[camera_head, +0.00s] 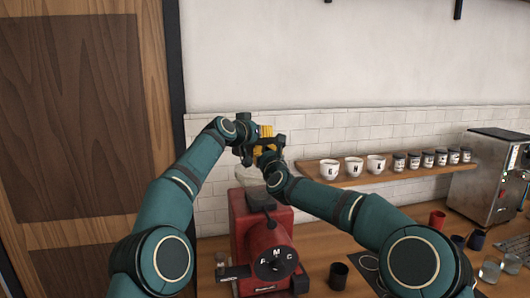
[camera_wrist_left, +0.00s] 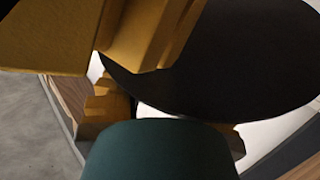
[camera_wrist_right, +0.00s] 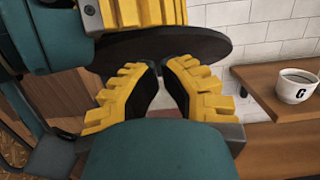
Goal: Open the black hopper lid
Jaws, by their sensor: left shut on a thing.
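The black hopper lid (camera_wrist_left: 225,65) is a flat round disc, large in the left wrist view. In the right wrist view its dark underside and rim (camera_wrist_right: 205,46) show tilted above my right fingers. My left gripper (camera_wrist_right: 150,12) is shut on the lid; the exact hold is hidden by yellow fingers. My right gripper (camera_head: 266,138) is up close to it, its black pads apart with nothing seen between them. The pale clear hopper (camera_head: 273,178) tops the red machine (camera_head: 262,235), partly hidden behind my arm.
A wooden wall shelf (camera_head: 350,177) to the right carries lettered cups (camera_head: 329,169) and jars. On the counter stand a dark cup (camera_head: 338,275), a red cup (camera_head: 437,219) and a steel machine (camera_head: 487,180). A wooden door (camera_head: 70,120) is at left.

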